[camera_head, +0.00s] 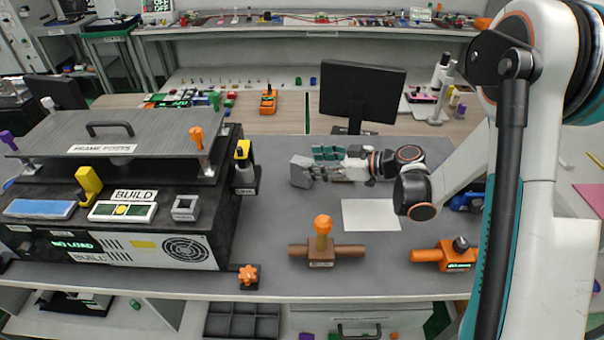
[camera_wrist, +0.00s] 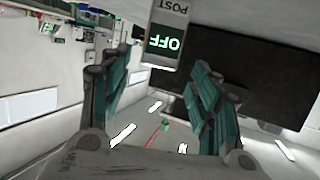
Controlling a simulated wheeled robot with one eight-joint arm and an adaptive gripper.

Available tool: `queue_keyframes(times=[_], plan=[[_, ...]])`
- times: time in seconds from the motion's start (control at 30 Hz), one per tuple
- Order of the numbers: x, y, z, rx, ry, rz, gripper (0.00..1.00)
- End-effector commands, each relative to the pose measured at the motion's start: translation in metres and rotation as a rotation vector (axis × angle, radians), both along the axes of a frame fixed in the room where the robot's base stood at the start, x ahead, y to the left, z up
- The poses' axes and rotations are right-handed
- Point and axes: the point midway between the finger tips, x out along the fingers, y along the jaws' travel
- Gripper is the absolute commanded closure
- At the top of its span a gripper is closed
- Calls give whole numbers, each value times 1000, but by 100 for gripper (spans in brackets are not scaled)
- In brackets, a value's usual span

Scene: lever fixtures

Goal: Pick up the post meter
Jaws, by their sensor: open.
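The post meter (camera_wrist: 172,20) shows at the top of the wrist view. It is a light grey block with a dark screen; the "POST" label and green "OFF" text appear upside down. My gripper (camera_wrist: 162,68) is open, with its teal fingers on either side below the meter and an empty gap between them. In the head view my gripper (camera_head: 321,163) is low over the grey table, pointing left. A small grey block (camera_head: 301,172) sits at its fingertips and appears to be the meter, its screen hidden. I cannot tell whether a finger touches it.
A black monitor (camera_head: 361,92) stands behind my gripper. The large dark fixture (camera_head: 110,215) fills the left. A white sheet (camera_head: 370,215) lies in front of my gripper. A brown lever fixture (camera_head: 322,250) and an orange one (camera_head: 446,256) stand near the front edge.

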Motion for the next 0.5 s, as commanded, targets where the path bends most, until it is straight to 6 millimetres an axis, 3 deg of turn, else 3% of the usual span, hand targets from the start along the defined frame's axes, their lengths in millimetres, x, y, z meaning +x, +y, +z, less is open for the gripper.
queue_keyframes(times=[0.3, 0.5], plan=[[19, 34, -16, 0, 0, 3, 43], [22, 41, -16, 0, 0, 1, 43]])
